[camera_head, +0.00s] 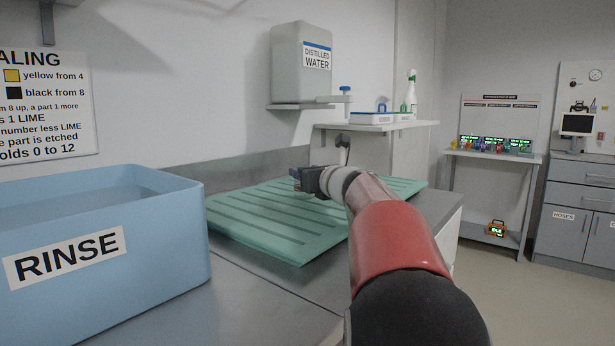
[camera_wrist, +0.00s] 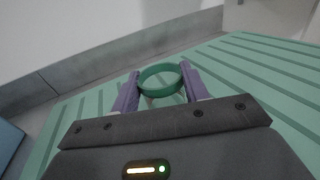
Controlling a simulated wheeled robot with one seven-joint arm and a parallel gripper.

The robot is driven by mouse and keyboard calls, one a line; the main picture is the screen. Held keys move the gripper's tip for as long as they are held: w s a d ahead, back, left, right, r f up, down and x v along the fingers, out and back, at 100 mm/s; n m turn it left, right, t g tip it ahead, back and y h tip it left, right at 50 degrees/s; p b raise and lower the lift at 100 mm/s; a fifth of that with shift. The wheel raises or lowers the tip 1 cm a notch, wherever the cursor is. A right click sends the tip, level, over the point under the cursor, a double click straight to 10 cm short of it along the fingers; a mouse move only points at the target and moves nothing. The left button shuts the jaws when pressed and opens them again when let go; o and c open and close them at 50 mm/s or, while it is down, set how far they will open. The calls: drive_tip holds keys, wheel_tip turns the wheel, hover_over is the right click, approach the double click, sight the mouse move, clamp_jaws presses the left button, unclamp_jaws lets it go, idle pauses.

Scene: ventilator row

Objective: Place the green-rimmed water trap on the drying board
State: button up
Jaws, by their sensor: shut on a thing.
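The green-rimmed water trap (camera_wrist: 161,76) is between the purple fingers of my gripper (camera_wrist: 158,88) in the wrist view. The gripper is shut on it, and its round green rim faces up. The drying board (camera_head: 285,235) is a ribbed pale green board on the grey counter, and it also shows in the wrist view (camera_wrist: 262,62). My gripper (camera_head: 297,177) is over the far part of the board in the head view, where the trap is hard to make out. I cannot tell whether the trap's base touches the board.
A blue RINSE tub (camera_head: 150,245) stands on the counter at the left. A distilled water tank (camera_head: 300,65) sits on a wall shelf behind the board. A small shelf (camera_head: 375,126) holds a spray bottle (camera_head: 411,92). The visible board surface is bare.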

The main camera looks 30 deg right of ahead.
drive_tip(key=shift+f, duration=0.1)
drive_tip(key=o, duration=1.1)
drive_tip(key=shift+c, duration=0.2)
drive_tip(key=shift+s+r, duration=0.2)
drive_tip(key=s, duration=0.4)
drive_tip(key=s+b, duration=0.1)
drive_tip(key=s, duration=0.6)
drive_tip(key=shift+s+a, duration=0.3)
drive_tip(key=shift+a, duration=0.05)
